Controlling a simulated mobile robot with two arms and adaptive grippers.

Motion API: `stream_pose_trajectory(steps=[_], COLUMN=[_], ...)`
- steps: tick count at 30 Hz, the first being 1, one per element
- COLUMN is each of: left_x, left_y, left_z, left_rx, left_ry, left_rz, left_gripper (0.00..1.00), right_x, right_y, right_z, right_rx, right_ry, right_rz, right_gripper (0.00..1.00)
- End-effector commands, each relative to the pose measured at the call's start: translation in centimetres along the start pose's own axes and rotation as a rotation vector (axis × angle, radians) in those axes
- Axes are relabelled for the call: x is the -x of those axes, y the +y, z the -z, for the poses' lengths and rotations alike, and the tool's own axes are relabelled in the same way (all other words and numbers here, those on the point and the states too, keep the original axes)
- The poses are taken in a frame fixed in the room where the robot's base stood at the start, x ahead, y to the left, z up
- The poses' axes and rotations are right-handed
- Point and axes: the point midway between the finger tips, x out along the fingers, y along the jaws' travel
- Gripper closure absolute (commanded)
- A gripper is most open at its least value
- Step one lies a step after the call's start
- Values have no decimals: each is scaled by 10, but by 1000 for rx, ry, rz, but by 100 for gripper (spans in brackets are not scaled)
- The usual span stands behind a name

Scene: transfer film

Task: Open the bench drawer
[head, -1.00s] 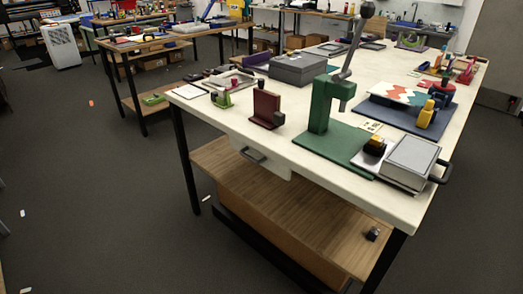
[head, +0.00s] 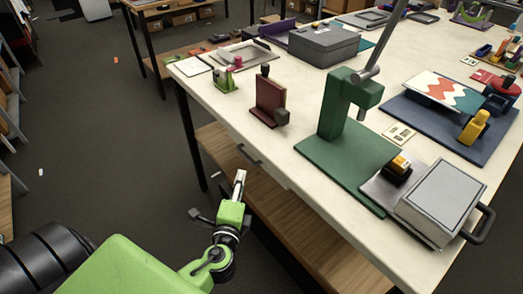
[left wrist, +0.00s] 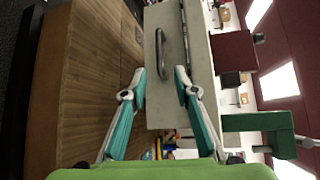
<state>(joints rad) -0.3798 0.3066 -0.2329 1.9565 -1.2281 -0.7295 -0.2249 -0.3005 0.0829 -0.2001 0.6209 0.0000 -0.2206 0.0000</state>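The bench drawer is under the near edge of the white-topped bench (head: 225,112). Its dark bar handle (head: 248,155) shows in the head view, and the drawer looks closed. In the left wrist view the pale drawer front (left wrist: 166,108) fills the middle, with the handle (left wrist: 162,55) upright in the picture. My left gripper (head: 240,178) is just in front of and below the handle in the head view. In the left wrist view its two fingers (left wrist: 160,76) are apart, with the handle between and beyond their tips, apparently untouched. My right gripper is not in view.
On the bench stand a green press (head: 337,115), a dark red block stand (head: 269,100), a grey box (head: 323,45) and a grey-white case (head: 442,198). A wooden lower shelf (head: 270,195) lies below the drawer. The floor to the left is mostly clear.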

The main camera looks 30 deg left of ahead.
Motion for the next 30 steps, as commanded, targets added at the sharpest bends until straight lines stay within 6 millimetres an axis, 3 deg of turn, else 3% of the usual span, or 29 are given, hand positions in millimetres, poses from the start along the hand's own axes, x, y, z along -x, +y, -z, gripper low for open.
stream_pose_trajectory(steps=[5,18,24,30], left_x=[-25,-114,-132,-135], left_y=[-3,0,0,1], left_z=[-1,0,0,0], left_rx=[0,1,3,3], left_ry=[-1,0,1,1], left_rz=[3,0,-1,-2], left_gripper=[72,72,72,72], right_x=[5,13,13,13], right_y=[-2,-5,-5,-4], right_z=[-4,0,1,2], right_rx=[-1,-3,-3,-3], right_ry=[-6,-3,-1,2], right_rz=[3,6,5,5], right_gripper=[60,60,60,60])
